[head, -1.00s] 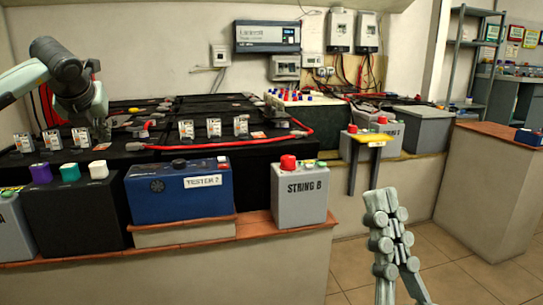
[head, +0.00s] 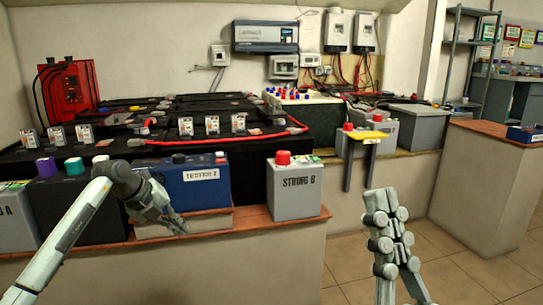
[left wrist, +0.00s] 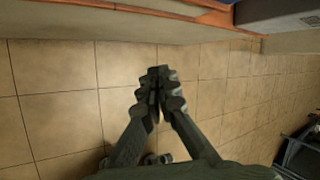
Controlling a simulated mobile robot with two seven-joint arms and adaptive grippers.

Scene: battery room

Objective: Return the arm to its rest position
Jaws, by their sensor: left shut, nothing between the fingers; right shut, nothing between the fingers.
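My left gripper (head: 174,222) is in front of the blue TESTER 2 box (head: 207,175), at the height of the counter's orange-brown edge in the head view. Its arm covers part of the black box at the left. In the left wrist view my left gripper (left wrist: 158,90) is shut and empty above bare floor tiles. My right gripper (head: 384,205) stands upright at the lower right of the head view, shut and empty, over the floor.
The grey STRING B box (head: 297,188) stands near the counter edge (head: 250,226). A red unit (head: 68,90) is at the back left. Open tiled floor (head: 460,270) lies at the right.

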